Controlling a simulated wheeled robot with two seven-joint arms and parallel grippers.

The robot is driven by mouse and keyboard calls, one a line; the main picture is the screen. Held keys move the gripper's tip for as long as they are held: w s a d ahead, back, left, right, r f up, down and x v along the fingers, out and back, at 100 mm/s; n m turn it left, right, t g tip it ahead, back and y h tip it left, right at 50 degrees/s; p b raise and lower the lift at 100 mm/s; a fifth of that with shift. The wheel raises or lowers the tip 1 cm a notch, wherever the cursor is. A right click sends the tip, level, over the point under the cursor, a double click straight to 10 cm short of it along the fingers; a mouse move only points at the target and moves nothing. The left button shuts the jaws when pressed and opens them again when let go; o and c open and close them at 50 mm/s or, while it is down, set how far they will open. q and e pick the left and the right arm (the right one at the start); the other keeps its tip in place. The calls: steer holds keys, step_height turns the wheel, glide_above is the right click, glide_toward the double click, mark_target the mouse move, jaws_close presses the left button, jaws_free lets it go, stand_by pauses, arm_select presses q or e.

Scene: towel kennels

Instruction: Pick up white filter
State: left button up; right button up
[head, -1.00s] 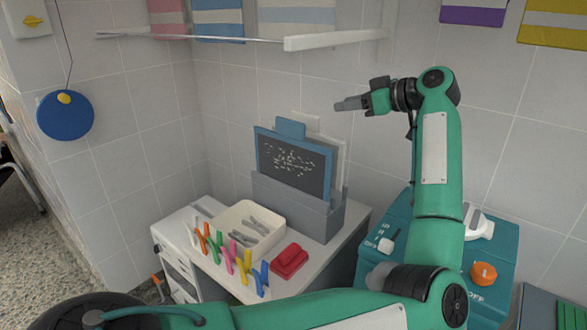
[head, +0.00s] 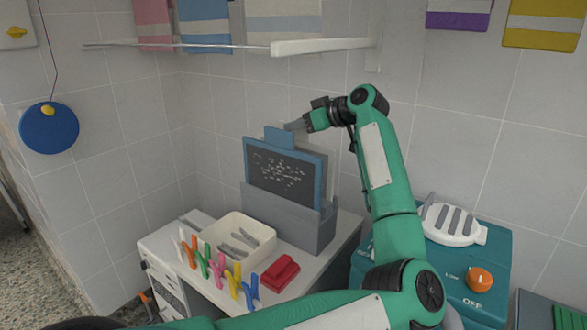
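A blue-framed dark panel (head: 281,174) with pale specks and a blue top tab stands upright in a grey holder (head: 290,217) on the white cabinet. Behind it a pale panel, apparently the white filter (head: 328,175), shows only as a narrow strip at the right. Its top is hidden by the blue panel and my gripper. My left gripper (head: 297,125) points left, with its fingertips just right of the blue tab, over the holder. I cannot tell whether the fingers are apart or touch the filter. My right gripper is not in view.
A cream tray (head: 222,250), several coloured pegs (head: 219,270) and a red object (head: 280,272) are on the cabinet (head: 215,297). A teal unit (head: 498,262) with an orange knob (head: 480,279) and a white slotted piece (head: 437,232) is at right. A rail (head: 320,46) hangs above.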

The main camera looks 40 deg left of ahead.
arm_select(q)
steer(key=shift+x, duration=1.15)
jaws_close()
